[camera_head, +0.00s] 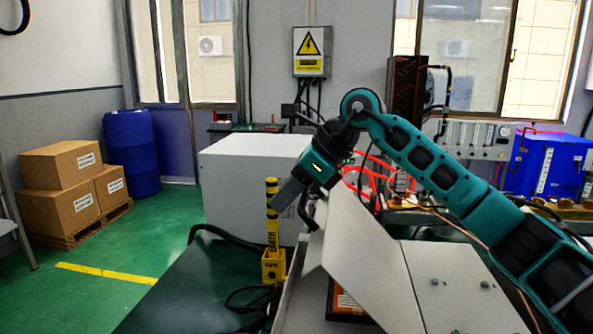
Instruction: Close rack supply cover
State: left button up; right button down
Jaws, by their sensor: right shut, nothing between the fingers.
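The rack supply cover (362,262) is a pale flat panel in the head view. It stands tilted up at an angle, raised from the light grey rack supply (462,288). A dark opening with an orange-edged part (343,303) shows beneath it. My right arm reaches in from the right, over and behind the cover. My right gripper (298,208) is shut and empty, pointing down and left beside the cover's upper left edge. I cannot tell whether it touches the cover. My left gripper is not in view.
A yellow post (272,235) stands left of the cover, with black cables near its base. A large grey cabinet (240,180) is behind. Boxes (62,190) and a blue barrel (133,155) stand far left. Green floor (130,245) is open at left.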

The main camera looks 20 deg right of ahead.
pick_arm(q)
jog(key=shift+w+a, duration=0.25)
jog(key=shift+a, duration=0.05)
pick_arm(e)
jog(key=w+a+f+g+h, duration=0.1)
jog(key=a+f, duration=0.1)
jog(key=f, duration=0.4)
jog(key=w+a+f+g+h, duration=0.1)
jog(key=w+a+f+h, duration=0.1)
jog(key=f, duration=0.4)
jog(key=shift+a, duration=0.35)
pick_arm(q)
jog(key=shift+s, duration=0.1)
